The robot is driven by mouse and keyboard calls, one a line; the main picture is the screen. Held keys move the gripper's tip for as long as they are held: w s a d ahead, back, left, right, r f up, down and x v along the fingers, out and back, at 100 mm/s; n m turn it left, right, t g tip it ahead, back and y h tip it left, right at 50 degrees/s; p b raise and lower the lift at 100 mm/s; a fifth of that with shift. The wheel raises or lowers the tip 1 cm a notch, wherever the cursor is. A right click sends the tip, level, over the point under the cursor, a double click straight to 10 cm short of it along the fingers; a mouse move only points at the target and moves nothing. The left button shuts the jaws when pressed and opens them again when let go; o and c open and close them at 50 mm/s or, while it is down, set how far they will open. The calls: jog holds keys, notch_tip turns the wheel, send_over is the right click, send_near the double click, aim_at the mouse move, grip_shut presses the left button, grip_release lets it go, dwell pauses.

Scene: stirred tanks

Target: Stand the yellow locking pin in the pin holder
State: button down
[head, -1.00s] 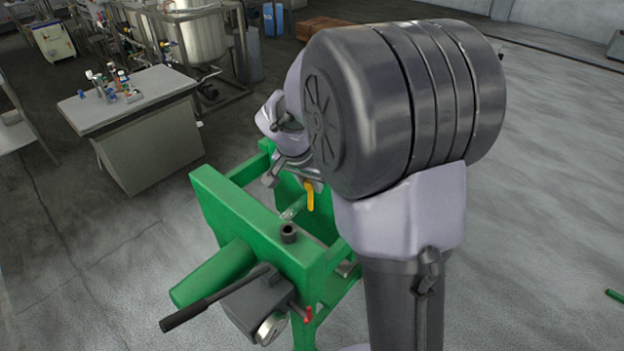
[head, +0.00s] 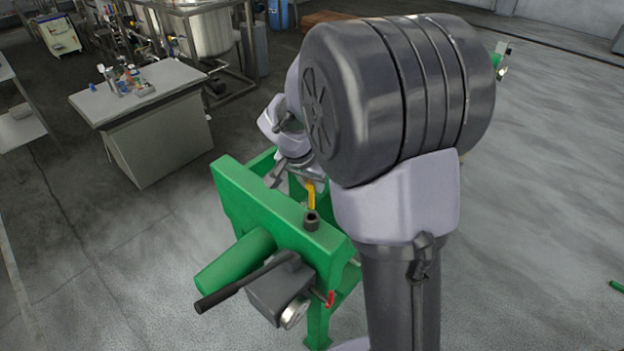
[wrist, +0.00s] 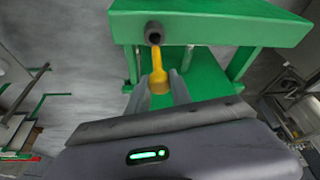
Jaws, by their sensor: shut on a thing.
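The yellow locking pin (wrist: 158,76) is between the two fingers of my gripper (wrist: 159,88) in the wrist view, with its narrow end toward the dark round pin holder (wrist: 154,33). In the head view the pin (head: 310,194) hangs below my gripper (head: 293,176), close behind the pin holder (head: 312,220). My gripper is shut on the pin.
A dark lever (head: 245,283) and a small red piece (head: 330,298) stick out at the frame's front. A grey table (head: 150,98) with small objects stands at the back left. Floor is open on the right. My arm hides part of the frame.

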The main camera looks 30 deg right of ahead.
aim_at(310, 198)
jog(key=shift+f+b, duration=3.15)
jog(key=shift+f, duration=0.1)
jog(key=c, duration=1.1)
grip_release()
jog(key=shift+a+r, duration=0.1)
jog(key=shift+r, duration=0.05)
jog(key=p+v, duration=0.4)
jog(key=v, duration=1.3)
jog(key=shift+a+r, duration=0.1)
